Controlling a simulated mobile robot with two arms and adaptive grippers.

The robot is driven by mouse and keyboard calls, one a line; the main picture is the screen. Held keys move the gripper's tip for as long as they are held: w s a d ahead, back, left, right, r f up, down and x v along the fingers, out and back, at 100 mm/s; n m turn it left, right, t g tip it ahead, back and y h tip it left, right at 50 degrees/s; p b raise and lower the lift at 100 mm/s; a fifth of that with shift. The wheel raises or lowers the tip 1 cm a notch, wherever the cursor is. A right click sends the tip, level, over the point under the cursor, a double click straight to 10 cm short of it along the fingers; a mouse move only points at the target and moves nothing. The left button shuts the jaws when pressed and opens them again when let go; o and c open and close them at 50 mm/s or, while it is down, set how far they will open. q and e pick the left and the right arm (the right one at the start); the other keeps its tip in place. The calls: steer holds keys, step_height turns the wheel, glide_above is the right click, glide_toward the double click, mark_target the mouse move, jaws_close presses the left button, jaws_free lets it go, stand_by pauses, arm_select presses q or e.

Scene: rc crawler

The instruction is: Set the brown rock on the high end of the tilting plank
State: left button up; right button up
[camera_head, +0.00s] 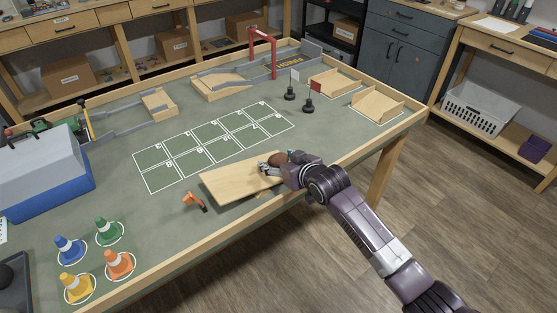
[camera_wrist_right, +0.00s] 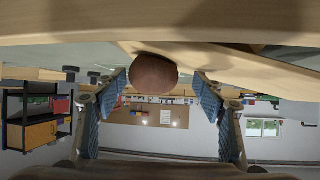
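The tilting plank (camera_head: 232,180) is a light wooden board on the table's near side. A shadow under its right part suggests that this end is the raised one. The brown rock (camera_head: 277,158) is at the plank's right end, and it also shows in the right wrist view (camera_wrist_right: 153,74), against the plank (camera_wrist_right: 225,62). My right gripper (camera_head: 268,166) is at that end. In the wrist view its two blue-padded fingers are apart on either side of the rock, with a small gap showing on each side. My left gripper is not in view.
An orange piece (camera_head: 194,201) stands just left of the plank. A white-lined grid (camera_head: 205,145) lies behind it. Several cones, such as the orange cone (camera_head: 119,265), stand front left. A blue-and-white box (camera_head: 45,170) is at the left. Two black-based flags (camera_head: 308,105) stand behind the gripper.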

steer(key=shift+s+d, duration=0.1)
steer(key=shift+v, duration=3.95)
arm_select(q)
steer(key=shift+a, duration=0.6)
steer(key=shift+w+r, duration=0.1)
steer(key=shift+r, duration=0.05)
arm_select(e)
steer(key=shift+r, duration=0.15)
